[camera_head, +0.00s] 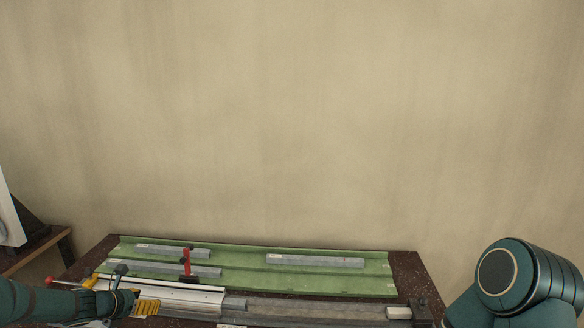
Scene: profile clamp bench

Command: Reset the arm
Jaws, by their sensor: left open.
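My left arm comes in low from the left edge, and its gripper (127,283) is over the left end of the bench. The gripper is open and small in view; I see nothing clearly held between its fingers. My right arm shows only as a large teal joint at the lower right; its gripper is out of view. On the bench (408,268) lies a green tray (235,262) with grey profiles (315,261) in it. A clamp with a red upright handle (186,262) stands near the tray's front edge.
A long grey profile (310,308) runs along the bench front, with a dark block (421,312) at its right end. A yellow ribbed part (147,307) sits beside my left gripper. A side table (38,250) stands left. The wall behind is bare.

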